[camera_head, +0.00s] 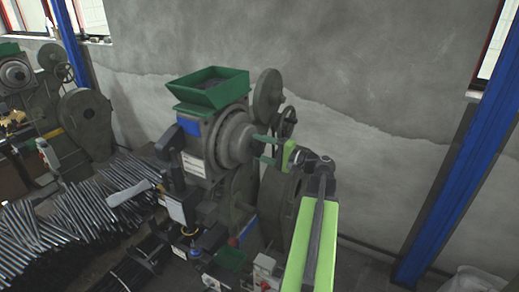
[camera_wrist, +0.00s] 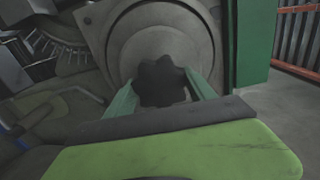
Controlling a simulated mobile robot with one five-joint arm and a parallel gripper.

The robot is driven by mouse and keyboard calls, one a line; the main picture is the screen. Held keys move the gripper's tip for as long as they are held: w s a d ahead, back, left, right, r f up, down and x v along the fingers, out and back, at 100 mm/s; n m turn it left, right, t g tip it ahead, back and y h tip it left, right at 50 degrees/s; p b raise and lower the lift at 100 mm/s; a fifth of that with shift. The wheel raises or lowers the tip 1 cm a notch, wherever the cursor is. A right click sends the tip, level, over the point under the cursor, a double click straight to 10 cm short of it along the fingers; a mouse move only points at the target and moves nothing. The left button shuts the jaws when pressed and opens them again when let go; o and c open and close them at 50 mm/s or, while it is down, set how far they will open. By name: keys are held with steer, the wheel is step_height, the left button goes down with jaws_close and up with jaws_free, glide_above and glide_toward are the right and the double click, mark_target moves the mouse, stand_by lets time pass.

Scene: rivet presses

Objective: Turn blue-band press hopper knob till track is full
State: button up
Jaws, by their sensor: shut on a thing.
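The press with a blue band (camera_head: 191,128) stands in the middle of the head view. A green hopper (camera_head: 212,90) with dark contents sits on its top. A round grey drum housing (camera_head: 233,140) is on its face; it also fills the top of the wrist view (camera_wrist: 130,45). At its centre is a dark lobed knob (camera_wrist: 161,82). My gripper (camera_wrist: 160,95) has its green fingers on either side of the knob and is shut on it. In the head view my gripper (camera_head: 262,148) reaches the drum from the right and hides the knob. The track and its fill cannot be made out clearly.
Many metal rods (camera_head: 50,225) lie piled at the left and front. A second press (camera_head: 75,120) stands at the far left. A blue post (camera_head: 455,150) rises at the right against the grey wall (camera_head: 370,80). Floor behind my arm at the right looks clear.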

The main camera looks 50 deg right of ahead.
steer(key=n, duration=0.5)
steer(key=shift+f+n, duration=0.1)
steer(key=shift+n, duration=0.3)
stand_by(0.4)
steer(key=o, duration=1.4)
steer(key=v, duration=1.7)
steer(key=shift+s, duration=0.25)
